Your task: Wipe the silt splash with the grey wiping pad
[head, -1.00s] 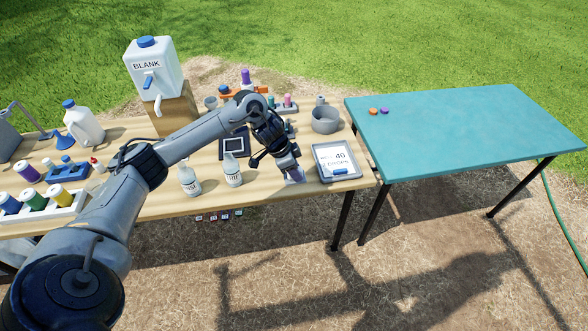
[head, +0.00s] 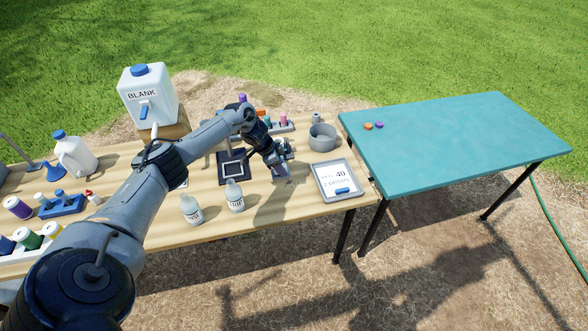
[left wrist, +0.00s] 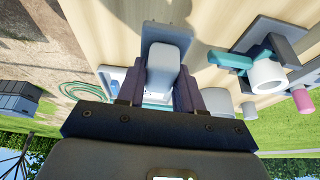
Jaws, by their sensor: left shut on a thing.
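My left gripper (head: 281,172) is over the right part of the wooden table, between the dark square frame and the clipboard. In the left wrist view its fingers (left wrist: 168,85) are closed on the grey wiping pad (left wrist: 167,32), which has a paler rounded grip. The pad is largely hidden by the gripper in the head view. I cannot tell whether the pad touches the wood. I cannot make out the silt splash in either view. My right gripper is not in view.
Two clear bottles (head: 235,197) stand near the front edge. A clipboard (head: 352,164) lies to the right, with a grey bowl (head: 322,137) behind it. The teal table (head: 460,140) is mostly bare.

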